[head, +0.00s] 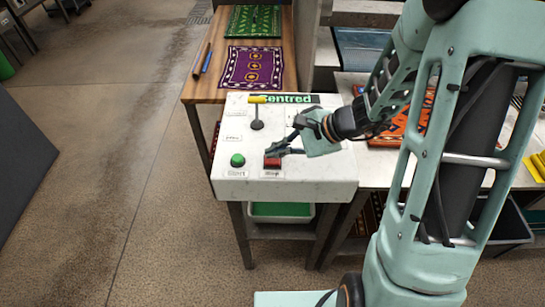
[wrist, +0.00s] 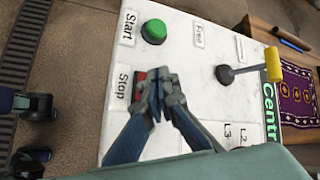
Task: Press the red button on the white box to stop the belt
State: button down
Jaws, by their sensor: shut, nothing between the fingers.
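The white box (head: 230,188) stands on a metal frame in the middle of the head view; it also fills much of the wrist view (wrist: 190,65). Its red button (head: 271,163) is at the front, above a label that reads "Stop" in the wrist view. There the red button (wrist: 140,82) is mostly hidden behind my fingers. My gripper (head: 279,151) is shut and empty, with its fingertips at the red button. I cannot tell whether they touch it. A green button (head: 237,160) with a "Start" label sits left of the red one.
A lever with a yellow handle (head: 257,99) stands up behind the buttons. A wooden table (head: 202,90) with a purple rug (head: 252,68) and a green rug (head: 258,21) lies beyond the box. An orange rug (head: 405,122) lies at right behind my arm. Open floor is at left.

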aim_at(275, 159)
jog(key=shift+f+b, duration=0.6)
jog(key=shift+b, duration=0.1)
dwell(0.5)
jog(key=shift+r, duration=0.15)
jog(key=shift+r+p, duration=0.65)
jog(key=shift+r, duration=0.2)
jog(key=shift+r+p, duration=1.85)
jog(key=shift+r, duration=0.75)
jog(key=shift+f, duration=0.1)
